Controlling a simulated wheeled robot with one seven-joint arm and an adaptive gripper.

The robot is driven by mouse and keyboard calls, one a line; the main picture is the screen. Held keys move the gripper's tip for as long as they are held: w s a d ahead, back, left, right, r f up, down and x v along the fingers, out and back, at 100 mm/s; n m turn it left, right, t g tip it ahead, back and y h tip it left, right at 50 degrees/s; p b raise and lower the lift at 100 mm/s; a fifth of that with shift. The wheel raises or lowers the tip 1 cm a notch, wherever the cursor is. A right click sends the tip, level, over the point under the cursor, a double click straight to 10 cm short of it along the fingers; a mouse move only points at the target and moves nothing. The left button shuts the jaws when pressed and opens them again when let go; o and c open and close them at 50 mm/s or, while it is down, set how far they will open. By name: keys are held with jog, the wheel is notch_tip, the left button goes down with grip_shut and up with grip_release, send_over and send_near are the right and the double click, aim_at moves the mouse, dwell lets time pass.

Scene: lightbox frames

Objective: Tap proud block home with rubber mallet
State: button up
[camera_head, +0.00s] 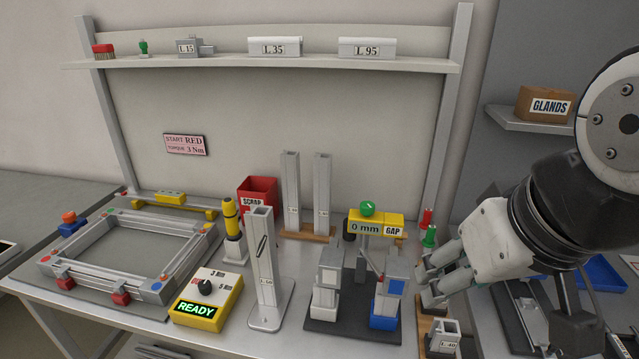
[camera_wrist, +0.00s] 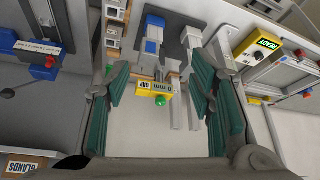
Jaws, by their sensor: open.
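The fixture (camera_head: 335,325) stands on a dark plate at the table's front middle. It has two upright grey columns, a white block (camera_head: 326,304) at the left foot and a blue block (camera_head: 385,313) at the right. A yellow display (camera_head: 376,228) reading "0 mm GAP" with a green light sits above; it also shows in the wrist view (camera_wrist: 153,88). I cannot tell whether either block sits proud. I cannot make out a rubber mallet. My gripper (camera_head: 432,275) is just right of the fixture, open and empty; its green-padded fingers (camera_wrist: 160,66) are spread in the wrist view.
A tall grey profile (camera_head: 262,270) and a yellow READY box (camera_head: 208,297) stand left of the fixture. A square frame (camera_head: 60,262) lies farther left. A red scrap bin (camera_head: 258,193) and two upright profiles are behind. A blue tray (camera_head: 601,273) lies right.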

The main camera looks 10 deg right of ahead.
jog(key=w+r+m+g, duration=0.1)
jog(key=w+r+m, duration=0.1)
jog(key=w+r, duration=0.4)
jog(key=m+g, duration=0.4)
jog(key=m, duration=0.1)
send_over(368, 204)
notch_tip(368, 204, down, 5)
notch_tip(368, 204, down, 14)
jog(key=p, duration=0.4)
jog(key=shift+r, duration=0.25)
grip_shut()
